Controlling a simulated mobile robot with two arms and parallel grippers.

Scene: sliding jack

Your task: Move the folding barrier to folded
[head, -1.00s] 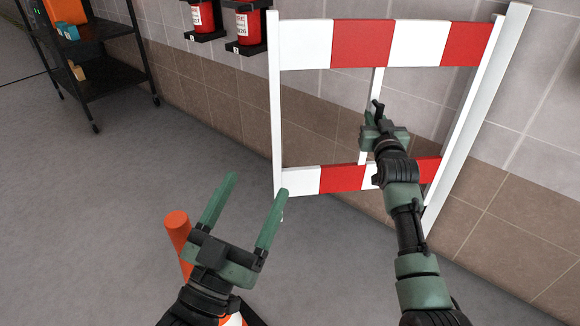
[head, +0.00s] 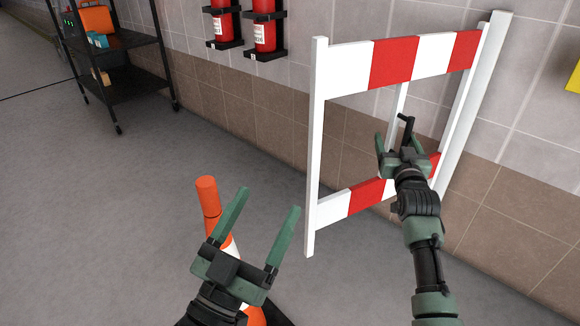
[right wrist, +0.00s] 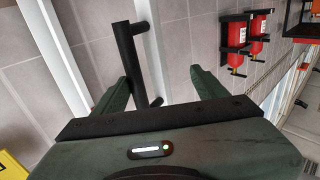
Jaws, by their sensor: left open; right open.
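The folding barrier (head: 392,62) has red and white boards between white posts. Its left post (head: 314,150) stands out from the wall, and its right post (head: 480,80) is close to the wall. A black handle (head: 405,128) is on the barrier's middle upright. My right gripper (head: 408,146) is open at this handle. In the right wrist view, the handle (right wrist: 137,60) reaches in between the open fingers (right wrist: 160,92); I cannot tell if they touch it. My left gripper (head: 268,212) is open and empty, in front of the left post.
An orange and white post (head: 208,198) stands close behind my left gripper. Fire extinguishers (head: 265,28) hang on the tiled wall, and a black shelf cart (head: 130,85) stands at the far left. The grey floor between cart and barrier is clear.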

